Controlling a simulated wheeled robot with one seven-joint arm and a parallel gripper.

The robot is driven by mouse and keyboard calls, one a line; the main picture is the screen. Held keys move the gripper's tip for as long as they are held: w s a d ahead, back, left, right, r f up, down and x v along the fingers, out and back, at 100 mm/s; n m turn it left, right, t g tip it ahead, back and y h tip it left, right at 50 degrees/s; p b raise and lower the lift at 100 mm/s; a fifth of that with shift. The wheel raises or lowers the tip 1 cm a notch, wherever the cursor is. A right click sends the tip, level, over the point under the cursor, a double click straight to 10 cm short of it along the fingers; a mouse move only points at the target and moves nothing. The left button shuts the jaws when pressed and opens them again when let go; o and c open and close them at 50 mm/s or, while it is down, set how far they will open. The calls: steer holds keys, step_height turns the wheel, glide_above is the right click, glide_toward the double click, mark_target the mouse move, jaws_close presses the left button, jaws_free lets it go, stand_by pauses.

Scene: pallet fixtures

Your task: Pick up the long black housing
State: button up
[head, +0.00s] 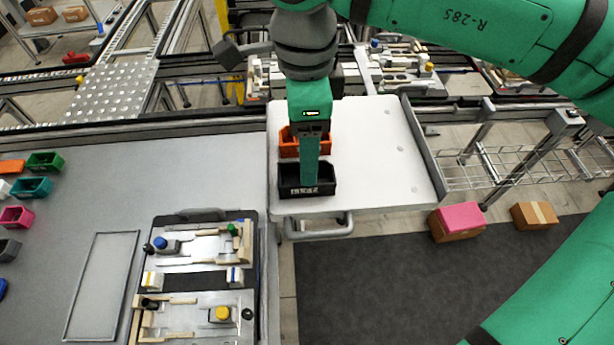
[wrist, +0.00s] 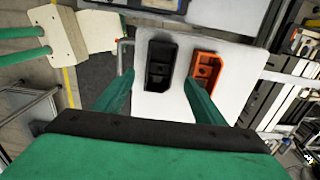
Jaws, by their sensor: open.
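The long black housing (head: 290,186) is an open box on the white table, at its near left part in the head view. In the wrist view the black housing (wrist: 153,78) lies ahead of and between the two fingertips. My gripper (head: 310,180) points down above it, and one green finger covers part of the housing in the head view. In the wrist view my gripper (wrist: 159,82) is open, with nothing between its fingers. I cannot tell how far above the housing the fingertips are.
An orange housing (head: 287,148) stands just behind the black one; in the wrist view the orange housing (wrist: 204,66) is close to the right finger. The right part of the white table (head: 385,160) is clear. A grey bench with a fixture pallet (head: 205,270) is at the left.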

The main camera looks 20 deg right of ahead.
step_height(320, 180, down, 3)
steer(key=shift+w+r, duration=0.1)
steer(key=shift+w, duration=0.05)
steer(key=f, duration=0.4)
steer(key=shift+s+f, duration=0.1)
steer(key=shift+s, duration=0.1)
steer(key=shift+w+f, duration=0.1)
steer(key=shift+f, duration=0.15)
steer(key=shift+c, duration=0.3)
steer(key=c, duration=1.1)
steer(key=shift+c, duration=0.2)
steer(key=shift+r, duration=0.1)
